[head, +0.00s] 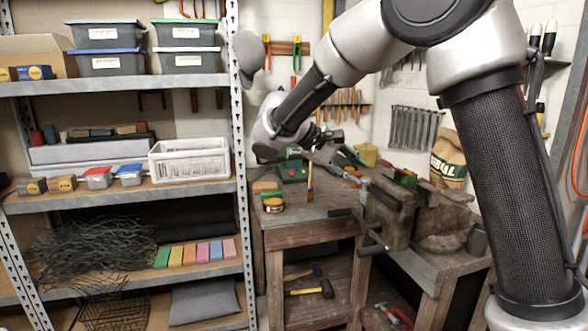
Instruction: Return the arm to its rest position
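My arm reaches in from the upper right and bends down to the left over the workbench (310,207). My gripper (335,143) is small and dark at the end of the wrist, above the back part of the bench. It points toward the right. I cannot make out its fingers well enough to tell whether it is open or shut, and I see nothing clearly held in it.
A vise (392,212) stands on the bench at the right, its handle sticking out left. A green box (291,171), a brush (310,182) and a tape roll (272,204) are on the bench. A loaded shelf rack (240,130) stands at the left, near my wrist.

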